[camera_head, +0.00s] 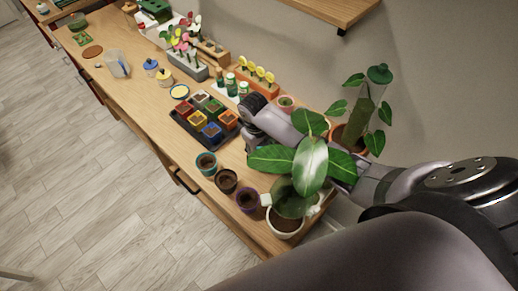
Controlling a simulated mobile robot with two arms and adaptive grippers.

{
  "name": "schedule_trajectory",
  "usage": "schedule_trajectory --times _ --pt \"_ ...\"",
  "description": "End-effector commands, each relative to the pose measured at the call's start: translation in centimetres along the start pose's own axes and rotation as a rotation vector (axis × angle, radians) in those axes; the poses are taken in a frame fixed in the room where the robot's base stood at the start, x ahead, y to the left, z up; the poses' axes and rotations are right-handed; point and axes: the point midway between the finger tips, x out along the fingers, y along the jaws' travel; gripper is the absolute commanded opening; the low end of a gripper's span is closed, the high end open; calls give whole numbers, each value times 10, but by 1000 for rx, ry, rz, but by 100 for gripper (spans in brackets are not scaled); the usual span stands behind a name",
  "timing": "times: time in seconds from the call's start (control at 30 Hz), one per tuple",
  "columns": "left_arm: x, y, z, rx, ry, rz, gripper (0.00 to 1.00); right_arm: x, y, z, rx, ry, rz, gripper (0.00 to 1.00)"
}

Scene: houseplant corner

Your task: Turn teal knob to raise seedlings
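No other clear teal knob shows. Small square pots (212,131) in several colours sit in a dark tray (178,118) mid-bench; I cannot make out seedlings in them. My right arm comes in from the right and passes behind a broad-leaved plant (312,165). Its leaves hide much of my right gripper; two pale tips (290,204) seem to show beside the plant's pot. My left gripper is out of view.
The broad-leaved plant's white pot (284,232) stands near the bench's front corner. Teal (206,163), brown (227,180) and purple (247,199) round pots line the front edge. Flower blocks (188,66) and bottles stand behind. Bare wood (128,89) shows at left. A shelf (334,9) overhangs the back.

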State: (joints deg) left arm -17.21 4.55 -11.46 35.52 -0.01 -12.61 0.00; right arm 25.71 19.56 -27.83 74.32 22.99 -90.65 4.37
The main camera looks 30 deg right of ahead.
Motion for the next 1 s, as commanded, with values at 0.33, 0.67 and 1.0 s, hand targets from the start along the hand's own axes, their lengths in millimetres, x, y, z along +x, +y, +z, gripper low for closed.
schedule_trajectory --times 0.33,0.67,1.0 --pt "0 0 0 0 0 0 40 0 0 0 8 -1 1 10" --pt "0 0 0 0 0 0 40 0 0 0 7 0 1 54" --pt "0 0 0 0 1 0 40 -1 2 0 8 1 3 59"
